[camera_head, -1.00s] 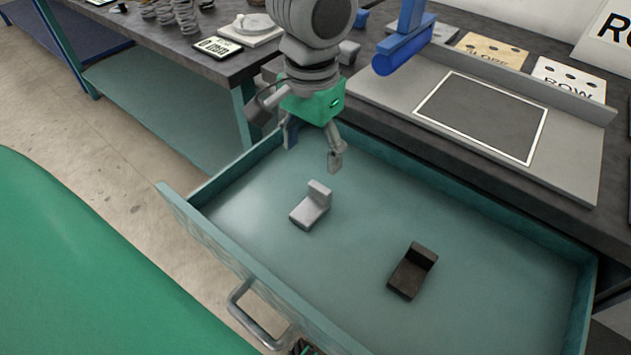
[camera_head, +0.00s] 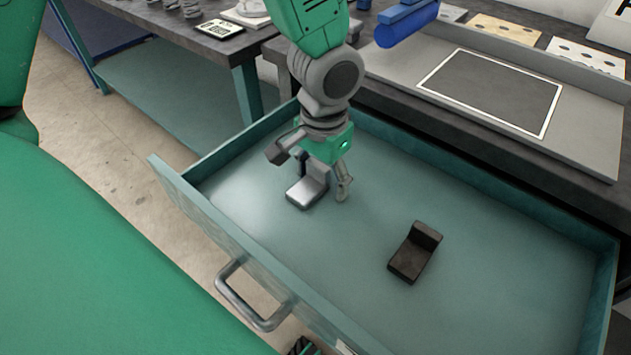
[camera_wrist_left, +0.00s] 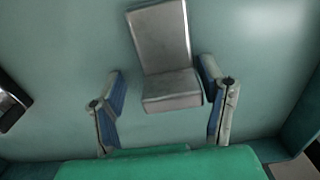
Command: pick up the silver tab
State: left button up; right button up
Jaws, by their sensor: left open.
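The silver tab (camera_head: 306,192), an L-shaped block with a raised end, lies in the open drawer. In the left wrist view, the tab (camera_wrist_left: 164,50) extends up from between the fingertips, nearer the right-hand finger. My left gripper (camera_head: 323,186) is open and points down over the tab, its fingers on either side of the raised end. In the left wrist view the gripper (camera_wrist_left: 161,84) shows a gap on the left of the tab; contact on the right cannot be told. The raised end is partly hidden in the head view. My right gripper is not in view.
A dark tab (camera_head: 415,253) of similar shape lies to the right in the drawer. The drawer (camera_head: 480,270) has low walls around it and a front handle (camera_head: 252,300). The grey workbench with a framed dark panel (camera_head: 492,90) stands behind. The drawer floor between the tabs is clear.

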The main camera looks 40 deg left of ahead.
pick_arm(q)
jog(key=shift+r, duration=0.1)
jog(key=shift+a, duration=0.3)
jog(key=c, duration=1.1)
jog(key=shift+s+a, duration=0.1)
jog(key=shift+a, duration=0.2)
jog(key=shift+c, duration=1.1)
jog(key=shift+a+f, duration=0.2)
jog(key=shift+d, duration=0.1)
